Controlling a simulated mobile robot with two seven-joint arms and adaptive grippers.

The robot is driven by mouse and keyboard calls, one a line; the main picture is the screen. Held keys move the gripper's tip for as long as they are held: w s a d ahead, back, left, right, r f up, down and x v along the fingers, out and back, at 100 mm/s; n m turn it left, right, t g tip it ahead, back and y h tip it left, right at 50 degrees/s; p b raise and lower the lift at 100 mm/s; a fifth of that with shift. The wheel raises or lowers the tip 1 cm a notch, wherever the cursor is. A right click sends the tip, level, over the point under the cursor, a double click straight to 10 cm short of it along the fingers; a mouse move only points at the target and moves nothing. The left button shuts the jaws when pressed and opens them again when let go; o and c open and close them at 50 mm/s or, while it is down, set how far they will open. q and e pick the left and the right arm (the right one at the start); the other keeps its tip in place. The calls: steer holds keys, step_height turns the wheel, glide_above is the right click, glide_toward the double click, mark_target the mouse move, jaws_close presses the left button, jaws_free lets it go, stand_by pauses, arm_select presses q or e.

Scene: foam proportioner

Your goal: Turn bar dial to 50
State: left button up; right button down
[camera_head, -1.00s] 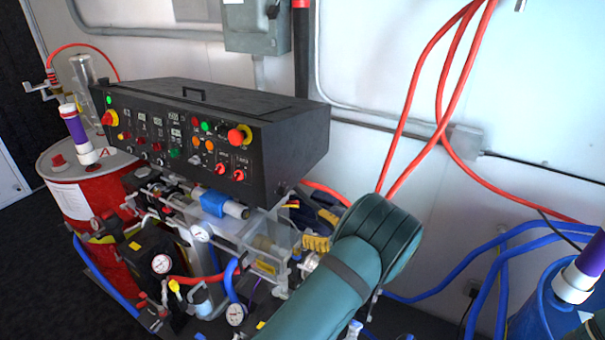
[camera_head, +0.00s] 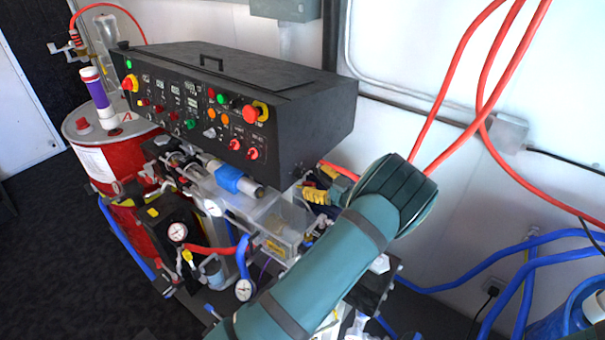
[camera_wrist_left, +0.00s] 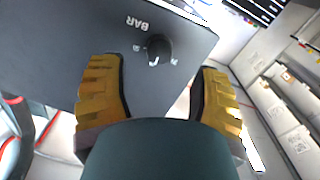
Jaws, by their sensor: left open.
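The bar dial (camera_wrist_left: 158,48) is a small round black knob with a white mark, under the white word BAR on a dark panel in the left wrist view. Its white mark points toward the bottom of that picture; the scale numbers are too small to read. My left gripper (camera_wrist_left: 158,68) is open, its two yellow ridged fingers on either side of the dial in the picture, with nothing between them. I cannot tell how far they are from the panel. In the head view my left gripper (camera_head: 322,190) is beside the lower right end of the black control box (camera_head: 300,130). I cannot make out the dial there.
Clear housings, gauges and hoses sit below the box. A red drum (camera_head: 130,160) stands at the left and a blue drum (camera_head: 570,320) at the lower right. Red hoses (camera_head: 485,100) hang by the white wall. Dark floor is free at the lower left.

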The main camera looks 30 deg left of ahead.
mark_target(302, 175)
arm_select(q)
steer(key=shift+w+a, duration=0.15)
steer(key=shift+a, duration=1.05)
steer(key=shift+w+a, duration=0.1)
steer(key=shift+a, duration=1.05)
jaws_close()
